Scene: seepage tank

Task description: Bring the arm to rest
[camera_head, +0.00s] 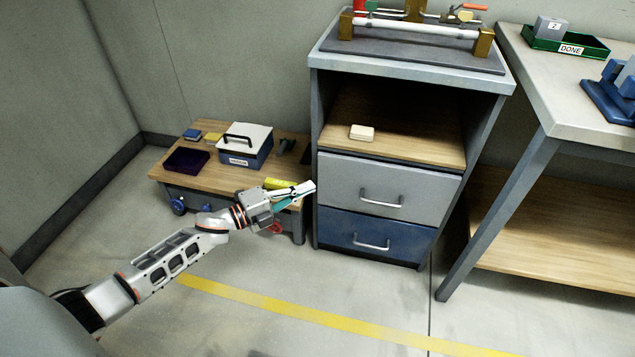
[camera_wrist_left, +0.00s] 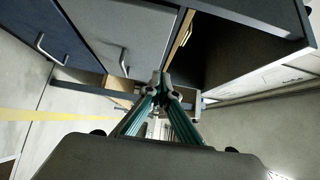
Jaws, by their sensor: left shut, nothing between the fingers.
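My left arm comes in from the left in the head view. My left gripper (camera_head: 307,189) is shut and empty, beside the left edge of the drawer cabinet (camera_head: 391,74) and in front of the low wooden cart (camera_head: 213,176). In the left wrist view the fingertips of my left gripper (camera_wrist_left: 162,80) meet, with the cabinet's drawer fronts beyond them. I cannot tell whether the fingertips touch the cabinet. My right gripper is not in view.
The cart holds a white-lidded blue box (camera_head: 245,146), a dark purple tray (camera_head: 187,160) and a yellow item (camera_head: 280,183). A grey drawer (camera_head: 388,187) and a blue drawer (camera_head: 374,236) are closed. A workbench (camera_head: 565,100) stands right. The floor in front is clear.

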